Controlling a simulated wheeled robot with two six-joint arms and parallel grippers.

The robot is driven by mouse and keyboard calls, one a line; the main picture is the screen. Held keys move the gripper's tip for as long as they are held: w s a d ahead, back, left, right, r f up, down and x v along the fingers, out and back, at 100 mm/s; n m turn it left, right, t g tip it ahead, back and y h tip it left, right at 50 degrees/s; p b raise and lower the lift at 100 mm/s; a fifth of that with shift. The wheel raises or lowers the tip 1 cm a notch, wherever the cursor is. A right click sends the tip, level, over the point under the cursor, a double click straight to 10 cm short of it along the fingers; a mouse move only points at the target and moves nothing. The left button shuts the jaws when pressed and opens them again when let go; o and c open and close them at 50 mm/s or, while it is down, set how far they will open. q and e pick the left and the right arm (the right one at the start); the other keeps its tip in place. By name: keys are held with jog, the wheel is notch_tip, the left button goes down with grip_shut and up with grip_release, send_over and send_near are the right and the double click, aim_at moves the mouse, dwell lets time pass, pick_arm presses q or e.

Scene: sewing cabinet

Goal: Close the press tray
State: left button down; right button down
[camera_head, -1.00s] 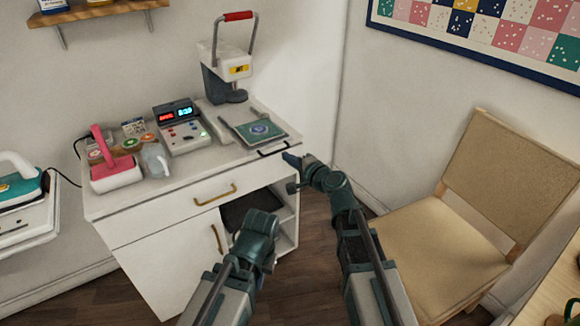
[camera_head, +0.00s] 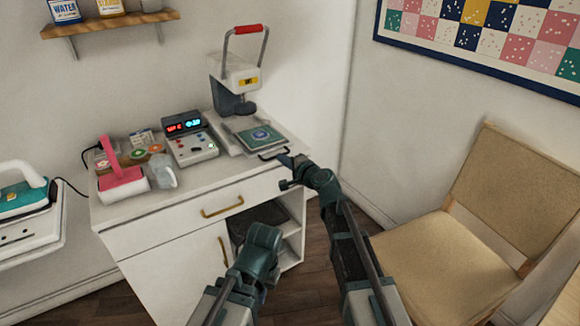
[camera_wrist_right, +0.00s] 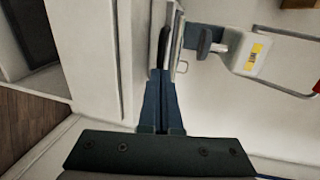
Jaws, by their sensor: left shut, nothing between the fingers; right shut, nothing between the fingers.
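The press tray (camera_head: 258,138) is a flat plate with a teal patterned pad. It sticks out forward from under the white heat press (camera_head: 237,78) on the cabinet top and is partly out. Its dark handle (camera_head: 272,154) is at its front edge. My right gripper (camera_head: 287,159) is shut and empty, with its tips at the handle's right end; contact is hard to tell. In the right wrist view its shut fingers (camera_wrist_right: 161,82) point at the tray's edge (camera_wrist_right: 166,35). My left gripper (camera_head: 262,238) is shut and empty, low in front of the cabinet.
The white cabinet (camera_head: 165,232) has a drawer with a brass handle (camera_head: 222,207) and an open shelf bay. A control box (camera_head: 190,142), a pink-handled device (camera_head: 122,185) and a clear jug (camera_head: 161,172) stand left of the press. A chair (camera_head: 450,250) stands at right.

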aim_at(265, 139)
jog(key=x, duration=0.4)
jog(key=r+x, duration=0.1)
jog(key=x, duration=0.2)
jog(key=r+x, duration=0.1)
jog(key=x, duration=0.3)
jog(key=shift+w+a+r, duration=0.15)
jog(key=shift+w+a, duration=0.05)
jog(key=shift+w, duration=0.4)
jog(key=shift+w+a+r, duration=0.1)
jog(key=shift+w, duration=0.1)
jog(key=shift+s+r, duration=0.1)
